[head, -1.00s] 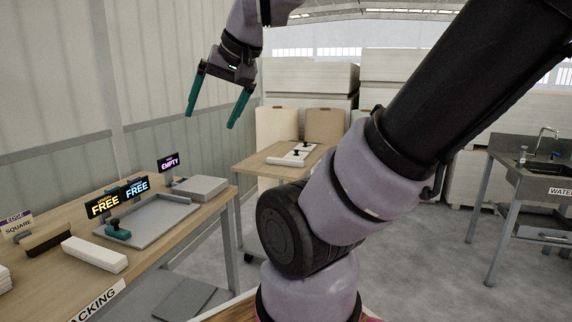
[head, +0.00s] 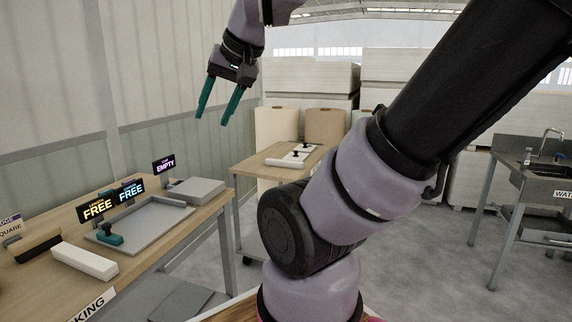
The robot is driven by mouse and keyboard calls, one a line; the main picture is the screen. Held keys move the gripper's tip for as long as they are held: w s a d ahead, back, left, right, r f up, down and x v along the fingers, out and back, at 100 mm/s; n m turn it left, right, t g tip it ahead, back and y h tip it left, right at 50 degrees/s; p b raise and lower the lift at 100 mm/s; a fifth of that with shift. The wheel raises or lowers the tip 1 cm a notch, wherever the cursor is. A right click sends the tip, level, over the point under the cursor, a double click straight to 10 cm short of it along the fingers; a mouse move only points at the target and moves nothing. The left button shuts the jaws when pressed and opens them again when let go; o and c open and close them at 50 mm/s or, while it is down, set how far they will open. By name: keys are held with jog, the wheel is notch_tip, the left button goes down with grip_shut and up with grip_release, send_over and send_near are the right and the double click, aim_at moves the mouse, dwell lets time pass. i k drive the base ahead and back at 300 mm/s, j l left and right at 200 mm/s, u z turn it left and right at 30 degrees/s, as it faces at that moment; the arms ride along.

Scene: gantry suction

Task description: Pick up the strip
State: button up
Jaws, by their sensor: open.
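A long white bar (head: 84,261), the likeliest strip on the near table, lies at the lower left, in front of a grey tray. Two more pale strips with dark knobs (head: 293,155) lie on the far table; I cannot tell which piece the task means. My gripper (head: 212,119) hangs high in the air with its two teal fingers pointing down. It is open with nothing between the fingers, well above the tables and apart from every strip.
The near table (head: 212,211) carries a shallow grey tray (head: 152,232) with a teal-handled tool (head: 110,234), two FREE signs (head: 113,199), an EMPTY sign (head: 164,165), a grey slab (head: 195,190) and a dark-and-wood block (head: 34,245). A sink (head: 545,180) stands at right. Open floor lies between.

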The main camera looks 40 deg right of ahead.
aim_at(290, 163)
jog(key=i+l, duration=0.25)
jog(key=l, duration=0.25)
jog(key=i+l, duration=0.2)
jog(key=l, duration=0.3)
jog(key=i+l, duration=0.25)
jog(key=l, duration=0.25)
jog(key=i+l, duration=0.2)
jog(key=l, duration=0.3)
jog(key=i+l, duration=0.25)
jog(key=l, duration=0.25)
jog(key=i+l, duration=0.2)
jog(key=l, duration=0.3)
jog(key=i+l, duration=0.25)
jog(key=l, duration=0.25)
jog(key=i+l, duration=0.2)
jog(key=l, duration=0.3)
jog(key=l+z, duration=0.05)
